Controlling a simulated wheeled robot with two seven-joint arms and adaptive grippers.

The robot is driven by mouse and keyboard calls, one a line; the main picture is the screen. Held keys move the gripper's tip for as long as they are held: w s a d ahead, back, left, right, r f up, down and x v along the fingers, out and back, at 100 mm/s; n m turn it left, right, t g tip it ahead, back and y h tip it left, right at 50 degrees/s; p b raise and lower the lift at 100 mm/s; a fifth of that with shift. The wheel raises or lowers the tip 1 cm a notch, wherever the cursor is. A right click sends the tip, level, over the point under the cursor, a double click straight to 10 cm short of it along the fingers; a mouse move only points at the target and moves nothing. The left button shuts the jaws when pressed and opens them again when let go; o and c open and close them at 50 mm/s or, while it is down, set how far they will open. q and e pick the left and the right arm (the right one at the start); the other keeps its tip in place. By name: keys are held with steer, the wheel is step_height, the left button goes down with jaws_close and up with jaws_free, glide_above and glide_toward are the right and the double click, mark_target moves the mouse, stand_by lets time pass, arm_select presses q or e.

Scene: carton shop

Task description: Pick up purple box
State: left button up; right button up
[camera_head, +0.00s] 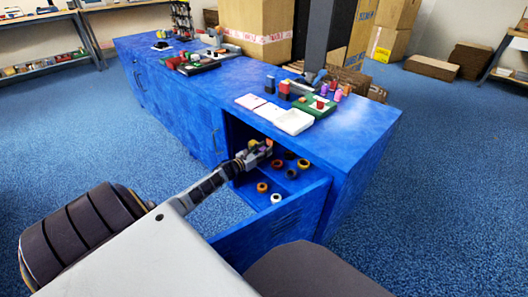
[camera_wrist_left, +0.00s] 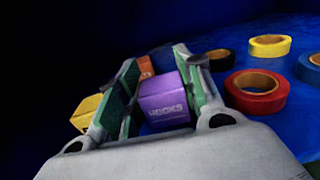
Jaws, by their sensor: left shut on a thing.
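The purple box (camera_wrist_left: 163,99), with lettering on its side, sits between the two fingers of my left gripper (camera_head: 261,152) in the left wrist view. The gripper is shut on it. In the head view my left arm reaches from the left into the open compartment of the blue cabinet (camera_head: 362,160), and the box is too small to make out clearly at the fingers. Whether the box touches the shelf beneath, I cannot tell. My right gripper is not in view.
In the left wrist view an orange box (camera_wrist_left: 146,66) lies beyond the fingers and a yellow box (camera_wrist_left: 86,112) to their left. Red (camera_wrist_left: 257,92) and yellow (camera_wrist_left: 270,46) tape rolls lie to the right. The open cabinet door (camera_head: 285,222) stands in front, below the arm.

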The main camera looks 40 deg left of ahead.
arm_select(q)
steer(key=shift+r+p, duration=0.6)
steer(key=shift+r, duration=0.55)
step_height(320, 180, up, 7)
steer(key=p, duration=0.3)
steer(key=shift+f, duration=0.2)
steer(key=shift+r, duration=0.5)
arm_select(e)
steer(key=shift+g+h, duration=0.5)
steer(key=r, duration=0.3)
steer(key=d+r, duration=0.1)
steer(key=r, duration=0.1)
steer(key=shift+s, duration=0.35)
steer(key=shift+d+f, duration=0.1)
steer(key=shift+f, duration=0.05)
arm_select(q)
steer(key=shift+s, duration=0.1)
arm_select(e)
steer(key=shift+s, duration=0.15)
